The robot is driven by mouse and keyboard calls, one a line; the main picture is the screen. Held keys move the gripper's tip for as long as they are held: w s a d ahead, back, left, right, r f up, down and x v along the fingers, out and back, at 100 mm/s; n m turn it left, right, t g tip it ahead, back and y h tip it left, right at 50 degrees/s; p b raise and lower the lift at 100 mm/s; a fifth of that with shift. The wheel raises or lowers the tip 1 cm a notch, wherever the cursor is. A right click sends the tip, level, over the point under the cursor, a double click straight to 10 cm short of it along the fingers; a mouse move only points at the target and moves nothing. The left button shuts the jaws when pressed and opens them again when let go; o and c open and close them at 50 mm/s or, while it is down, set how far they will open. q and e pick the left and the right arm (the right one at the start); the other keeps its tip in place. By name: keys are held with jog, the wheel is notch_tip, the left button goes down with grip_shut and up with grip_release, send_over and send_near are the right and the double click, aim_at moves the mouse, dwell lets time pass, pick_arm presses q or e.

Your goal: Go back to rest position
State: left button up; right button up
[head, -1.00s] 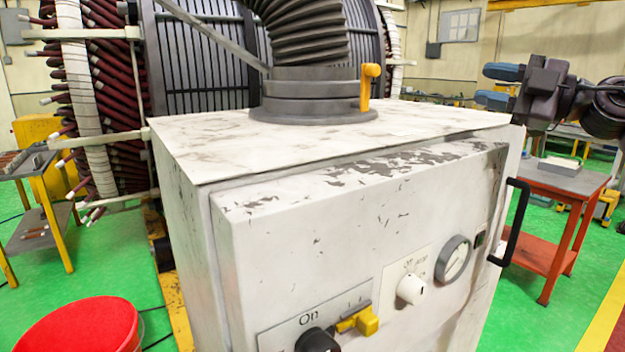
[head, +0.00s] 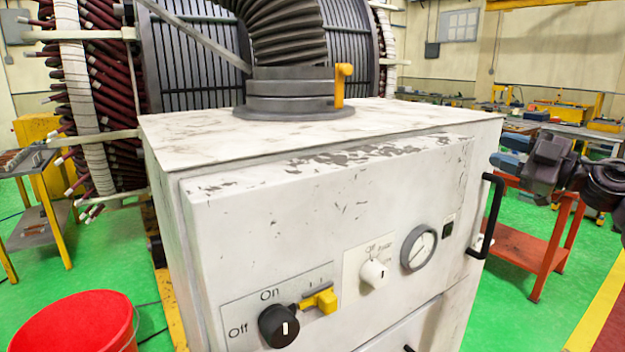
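My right gripper (head: 508,152) is at the right side of the head view, with its two blue fingertips pointing left. The fingertips show one above the other with a gap between them, and nothing shows in the gap. It hangs in front of the red work table, to the right of the white machine cabinet (head: 330,210), apart from its black handle (head: 487,215). My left gripper is outside the view.
The cabinet fills the middle, with a black knob (head: 279,326), a yellow switch (head: 320,301) and a gauge (head: 419,248). A red bucket (head: 78,325) stands at the lower left. A red table (head: 530,250) stands at the right. Green floor is open around it.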

jog(key=s+d+f+m+t+h, duration=0.1)
jog(key=d+f+m+h, duration=0.2)
jog(key=f, duration=0.4)
jog(key=s+d+f+m+t+h, duration=0.1)
jog(key=d+f+m, duration=0.1)
jog(key=d+f, duration=0.4)
jog(key=d+f+m+t+h, duration=0.1)
jog(key=d+f+m, duration=0.25)
jog(key=f, duration=0.55)
jog(key=w+d+f+m+h, duration=0.1)
jog(key=d+m+h, duration=0.2)
jog(key=d+h, duration=0.95)
jog(key=s+a+f+g+y, duration=0.1)
jog(key=s+a+f, duration=0.35)
jog(key=f, duration=0.25)
jog(key=s+a+f+m+g+y, duration=0.1)
jog(key=s+a+f, duration=0.3)
jog(key=a+f, duration=0.3)
jog(key=s+a+f+g, duration=0.1)
jog(key=s+a+f, duration=0.3)
jog(key=f, duration=0.4)
jog(key=s+a+f+m+g+y, duration=0.1)
jog(key=s+a+f, duration=0.3)
jog(key=s+a, duration=0.5)
jog(key=s+a+f+m+g, duration=0.1)
jog(key=s+a+f+m, duration=0.2)
jog(key=s+a, duration=0.6)
jog(key=shift+s+f+m+y, duration=0.35)
jog(key=shift+s+f, duration=0.2)
jog(key=shift+s, duration=0.2)
